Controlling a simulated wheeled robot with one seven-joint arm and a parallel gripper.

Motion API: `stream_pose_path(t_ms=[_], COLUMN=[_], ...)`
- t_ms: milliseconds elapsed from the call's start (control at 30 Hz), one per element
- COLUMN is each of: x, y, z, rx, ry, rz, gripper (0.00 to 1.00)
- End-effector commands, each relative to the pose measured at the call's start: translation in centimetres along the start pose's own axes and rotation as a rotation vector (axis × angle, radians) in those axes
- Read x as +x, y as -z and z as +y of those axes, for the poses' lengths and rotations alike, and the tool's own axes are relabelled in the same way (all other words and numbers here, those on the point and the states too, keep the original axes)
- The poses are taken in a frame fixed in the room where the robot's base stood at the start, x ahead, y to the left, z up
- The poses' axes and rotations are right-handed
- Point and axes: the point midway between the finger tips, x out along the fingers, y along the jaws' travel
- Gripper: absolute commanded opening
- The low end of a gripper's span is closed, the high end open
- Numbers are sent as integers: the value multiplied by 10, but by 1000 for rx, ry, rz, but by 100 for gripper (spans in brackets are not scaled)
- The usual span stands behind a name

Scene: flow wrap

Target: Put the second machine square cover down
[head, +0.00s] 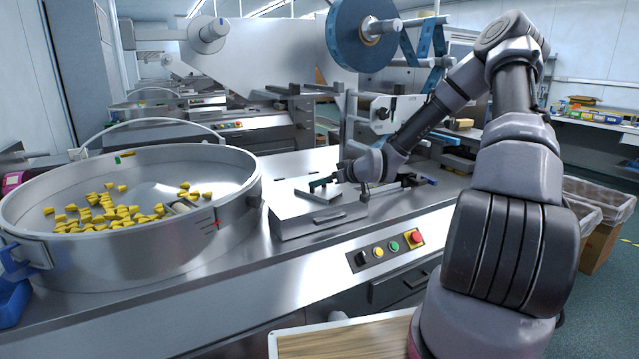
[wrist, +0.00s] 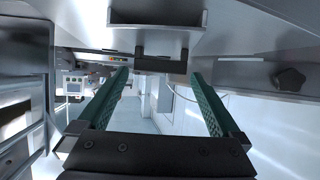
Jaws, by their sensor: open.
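A square, silver-grey metal cover (head: 290,222) lies on the machine's steel top, right of the round bowl. It has a small handle on its front face and a smaller raised plate (head: 330,198) on top. My gripper (head: 321,183) is just above this plate, with its green fingers pointing left. In the wrist view my gripper (wrist: 158,76) is open, its two green fingers wide apart. A dark bar (wrist: 160,65) on a light metal plate (wrist: 150,40) shows between and beyond the fingertips. I cannot tell whether the fingers touch anything.
A large round steel bowl (head: 150,262) holds many yellow pieces (head: 95,215). A control panel (head: 385,250) with several buttons sits on the machine's front edge. A blue film reel (head: 345,35) hangs behind my arm. A bin with a clear liner (head: 600,205) stands at right.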

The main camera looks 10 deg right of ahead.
Motion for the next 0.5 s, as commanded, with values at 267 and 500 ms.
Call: stream_pose_path(t_ms=[267, 500], x=[-59, -80], y=[0, -1], z=[1, 0], rx=[0, -2], ry=[-3, -2], rz=[-1, -14], gripper=[100, 100])
